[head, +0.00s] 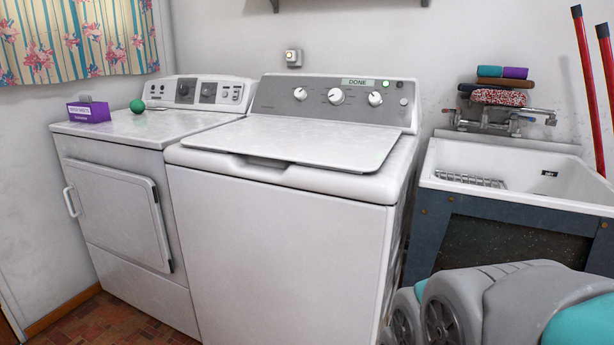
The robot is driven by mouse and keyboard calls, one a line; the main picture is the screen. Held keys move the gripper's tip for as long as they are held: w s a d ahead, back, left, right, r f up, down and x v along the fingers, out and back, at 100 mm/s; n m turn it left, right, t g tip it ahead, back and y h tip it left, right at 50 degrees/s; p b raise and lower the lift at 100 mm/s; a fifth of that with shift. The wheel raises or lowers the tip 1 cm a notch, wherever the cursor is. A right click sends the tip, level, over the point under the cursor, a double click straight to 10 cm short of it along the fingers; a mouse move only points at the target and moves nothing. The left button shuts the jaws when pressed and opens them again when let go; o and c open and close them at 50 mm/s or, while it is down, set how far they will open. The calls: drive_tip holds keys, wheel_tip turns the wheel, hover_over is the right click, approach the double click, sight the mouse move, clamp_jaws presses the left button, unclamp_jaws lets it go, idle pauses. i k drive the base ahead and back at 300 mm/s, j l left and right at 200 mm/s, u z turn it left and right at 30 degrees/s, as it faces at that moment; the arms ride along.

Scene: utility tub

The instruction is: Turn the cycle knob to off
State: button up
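The white top-load washer (290,240) stands in the middle of the head view with its lid (300,145) closed. Its grey control panel (265,100) carries three white knobs: a left knob (300,93), a larger middle knob (336,96) and a right knob (375,98). The middle one looks like the cycle knob; its pointer position and markings are too small to read. A label above it reads "DONE", and a green light (385,84) shows beside the label.
A white dryer (115,200) stands to the left, with a purple box (88,111) and a green ball (137,106) on top. A utility tub (560,190) stands right, with folded cloths (498,97) above it and red poles (586,80) behind. The washer lid is clear.

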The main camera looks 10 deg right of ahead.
sight(336, 97)
drive_tip(key=i+j+z, duration=0.1)
drive_tip(key=i+j, duration=0.25)
drive_tip(key=i+j+z, duration=0.15)
drive_tip(key=i+j, duration=0.2)
drive_tip(key=j, duration=0.15)
drive_tip(key=i+j+z, duration=0.1)
drive_tip(key=i+j, duration=0.2)
drive_tip(key=j, duration=0.15)
